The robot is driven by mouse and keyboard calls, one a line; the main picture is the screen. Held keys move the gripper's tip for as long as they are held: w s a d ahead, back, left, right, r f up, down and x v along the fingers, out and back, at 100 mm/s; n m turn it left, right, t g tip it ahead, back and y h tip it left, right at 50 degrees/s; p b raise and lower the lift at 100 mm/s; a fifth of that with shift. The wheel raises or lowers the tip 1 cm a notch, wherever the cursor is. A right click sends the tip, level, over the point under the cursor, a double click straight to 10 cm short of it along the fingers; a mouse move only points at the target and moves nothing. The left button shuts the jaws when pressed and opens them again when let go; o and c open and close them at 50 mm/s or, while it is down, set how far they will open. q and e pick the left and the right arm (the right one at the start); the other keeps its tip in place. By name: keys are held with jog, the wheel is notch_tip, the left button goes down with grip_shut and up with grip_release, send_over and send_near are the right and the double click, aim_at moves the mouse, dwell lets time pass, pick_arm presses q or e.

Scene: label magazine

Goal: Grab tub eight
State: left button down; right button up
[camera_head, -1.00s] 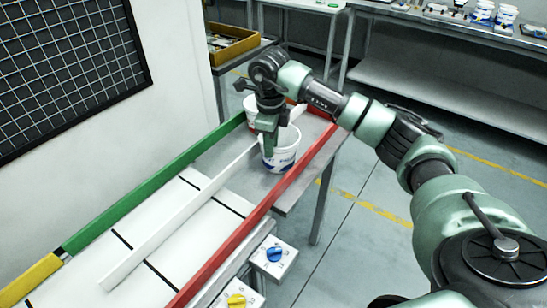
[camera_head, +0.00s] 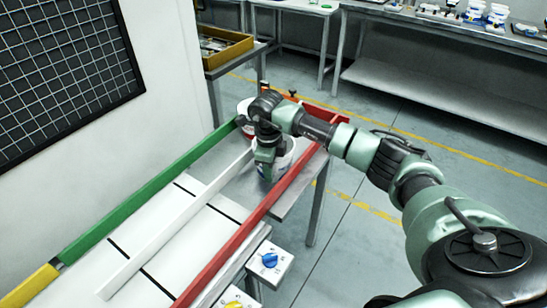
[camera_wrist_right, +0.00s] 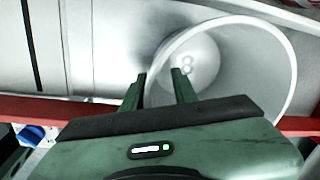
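Tub eight (camera_head: 285,163) is a white tub in the lane between the white divider and the red rail, at the far end. In the right wrist view an 8 shows on the floor inside the tub (camera_wrist_right: 205,62), which looks empty. My right gripper (camera_head: 265,172) is over the tub's left side, pointing down, and hides part of it. In the wrist view its fingers (camera_wrist_right: 160,88) are apart, on either side of the near-left part of the rim: one inside, one outside. Contact with the wall cannot be told. My left gripper is not in view.
Another white tub (camera_head: 245,107) stands behind my right gripper, between the green rail (camera_head: 150,205) and the white divider (camera_head: 180,222). The red rail (camera_head: 240,232) runs close on the right. Boxes with a blue knob (camera_head: 270,260) and a yellow knob sit outside it.

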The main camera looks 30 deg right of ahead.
jog(key=shift+a+r, duration=0.1)
grip_shut()
jog(key=shift+r, duration=0.15)
